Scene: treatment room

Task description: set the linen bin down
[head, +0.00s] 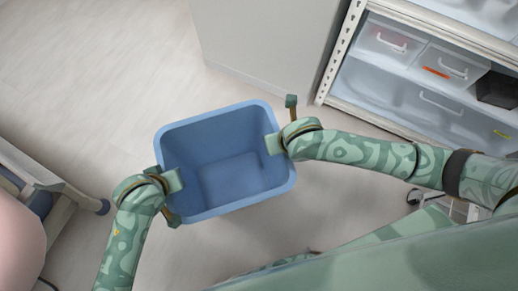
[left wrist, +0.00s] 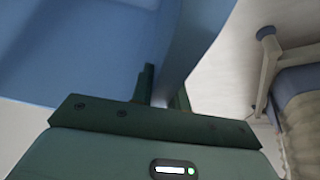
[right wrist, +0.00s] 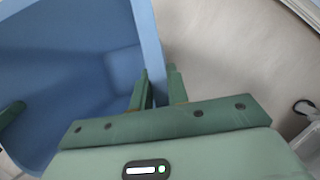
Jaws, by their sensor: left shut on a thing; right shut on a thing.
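The linen bin (head: 225,113) is a blue, open-topped, empty tub in the middle of the head view, seen from above and slightly turned. My left gripper (head: 172,182) is shut on its left wall. My right gripper (head: 275,143) is shut on its right wall. In the left wrist view the bin wall (left wrist: 190,45) passes between the fingers of the left gripper (left wrist: 163,95). In the right wrist view the bin wall (right wrist: 149,45) sits between the fingers of the right gripper (right wrist: 157,90). Whether the bin's base touches the floor cannot be told.
A shelf unit (head: 335,60) with clear drawers stands at the upper right. A pale cabinet or wall panel (head: 265,40) is behind the bin. A wheeled bed or couch frame (head: 60,190) is at the left. Pale floor (head: 100,80) is clear at the upper left.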

